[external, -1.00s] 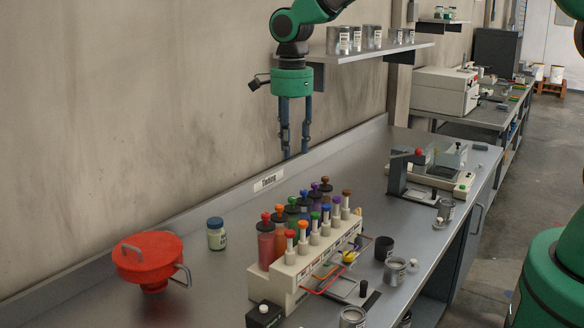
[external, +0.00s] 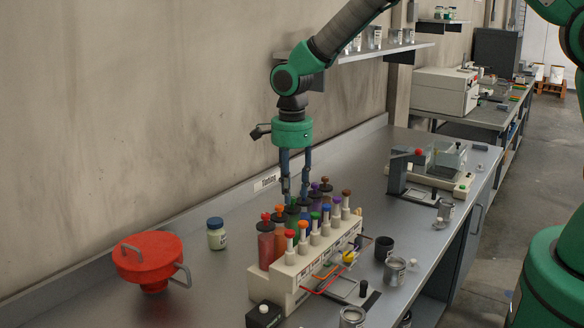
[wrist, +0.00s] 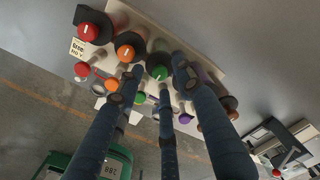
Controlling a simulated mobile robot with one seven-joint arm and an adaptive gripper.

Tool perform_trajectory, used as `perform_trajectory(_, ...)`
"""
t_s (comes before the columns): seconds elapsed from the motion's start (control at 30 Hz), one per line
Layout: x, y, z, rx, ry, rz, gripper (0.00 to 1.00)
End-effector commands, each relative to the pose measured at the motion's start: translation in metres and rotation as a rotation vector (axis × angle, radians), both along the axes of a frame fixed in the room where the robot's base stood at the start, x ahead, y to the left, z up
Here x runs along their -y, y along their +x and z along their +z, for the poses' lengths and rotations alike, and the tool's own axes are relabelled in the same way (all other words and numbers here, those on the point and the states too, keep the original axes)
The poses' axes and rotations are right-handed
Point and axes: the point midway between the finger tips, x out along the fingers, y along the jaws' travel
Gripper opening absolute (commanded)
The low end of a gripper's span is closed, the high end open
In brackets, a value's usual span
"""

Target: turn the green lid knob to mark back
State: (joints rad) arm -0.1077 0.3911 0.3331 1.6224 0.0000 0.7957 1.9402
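The green lid knob (wrist: 160,72) shows in the wrist view as a round green cap in the back row of the tinting rack (external: 262,284), to the right of the orange lid knob (wrist: 125,52). A pale mark seems to show on it, too small to read for direction. My gripper (external: 296,196) points straight down over the back row, with its fingers apart. In the wrist view the fingertips lie around the green knob, and I cannot tell whether they touch it. In the external view the fingers partly hide the green canister.
The red lid knob (wrist: 88,32) is further left in the row. Small coloured pump knobs, such as a red one (external: 290,233), stand close in front. A red funnel-like vessel (external: 150,262) and a blue-lidded jar (external: 216,232) are to the left. A shelf (external: 385,52) hangs behind.

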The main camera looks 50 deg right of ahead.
Motion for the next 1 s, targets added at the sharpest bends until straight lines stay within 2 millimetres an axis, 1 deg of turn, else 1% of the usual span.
perform_trajectory(0.1,0.000,0.000,-0.009,0.000,0.000,0.000,0.36)
perform_trajectory(0.2,0.000,0.000,-0.014,0.000,0.000,0.000,0.36)
perform_trajectory(0.53,0.000,0.000,-0.015,0.001,0.000,0.000,0.36)
perform_trajectory(0.57,0.000,0.000,-0.015,0.001,0.000,0.000,0.32)
perform_trajectory(0.6,0.000,0.000,-0.015,0.001,0.000,0.000,0.24)
perform_trajectory(0.67,0.000,0.000,-0.015,0.001,0.000,0.000,0.12)
perform_trajectory(0.7,0.000,0.000,-0.015,0.001,0.000,0.000,0.04)
perform_trajectory(0.73,0.000,0.000,-0.015,0.001,0.000,0.000,0.00)
perform_trajectory(1.0,0.000,0.000,-0.015,0.001,0.000,0.006,0.00)
